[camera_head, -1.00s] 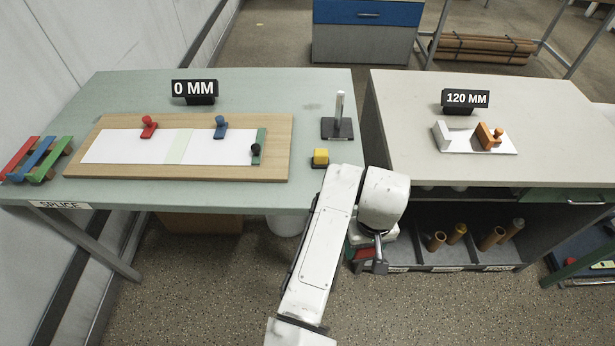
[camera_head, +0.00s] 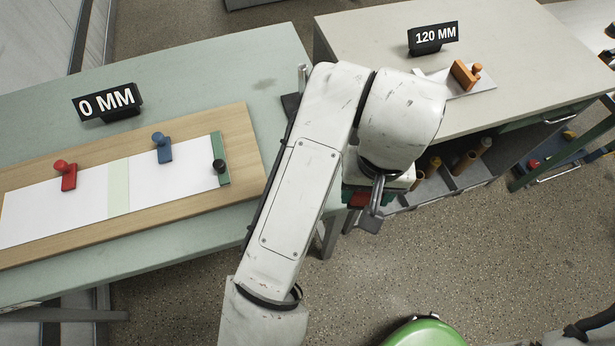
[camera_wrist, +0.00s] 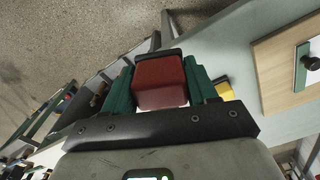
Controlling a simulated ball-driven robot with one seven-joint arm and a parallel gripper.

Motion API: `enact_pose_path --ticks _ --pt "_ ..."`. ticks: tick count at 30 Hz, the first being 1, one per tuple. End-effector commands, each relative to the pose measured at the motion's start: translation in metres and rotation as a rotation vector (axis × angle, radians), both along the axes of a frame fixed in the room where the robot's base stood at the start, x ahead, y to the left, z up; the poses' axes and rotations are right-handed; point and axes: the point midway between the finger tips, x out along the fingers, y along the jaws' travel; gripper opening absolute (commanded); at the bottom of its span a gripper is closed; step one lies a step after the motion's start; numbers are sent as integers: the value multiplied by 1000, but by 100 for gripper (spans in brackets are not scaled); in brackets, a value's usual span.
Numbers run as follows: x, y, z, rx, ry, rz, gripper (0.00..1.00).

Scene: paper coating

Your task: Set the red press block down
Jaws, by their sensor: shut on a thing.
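The red press block (camera_wrist: 160,82) is held between the two green fingers of my gripper (camera_wrist: 162,85) in the wrist view. In the head view my gripper (camera_head: 362,200) is low, mostly hidden behind my wrist, and only a sliver of red shows there. It is beside the green table's (camera_head: 270,95) right end, near the gap between the two tables, over or near the floor. I cannot tell its exact height. The wrist view shows a table surface (camera_wrist: 225,55) to the right of the block, apart from it.
A wooden board (camera_head: 235,130) on the green table bears white paper, a red clamp (camera_head: 67,175), a blue clamp (camera_head: 163,148) and a black-knobbed green bar (camera_head: 220,165). A yellow block (camera_wrist: 224,89) sits nearby.

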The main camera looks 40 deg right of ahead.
Motion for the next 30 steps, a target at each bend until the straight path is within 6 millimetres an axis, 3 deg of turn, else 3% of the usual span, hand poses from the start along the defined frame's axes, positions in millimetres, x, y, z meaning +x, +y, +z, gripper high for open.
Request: enact_pose_path --ticks 9,15,25,30 --pt "68 17 -34 -1 3 5 23" --pt "93 24 -67 0 3 3 23" --pt "110 29 -88 0 0 2 23" --pt "110 29 -112 -1 1 4 23"
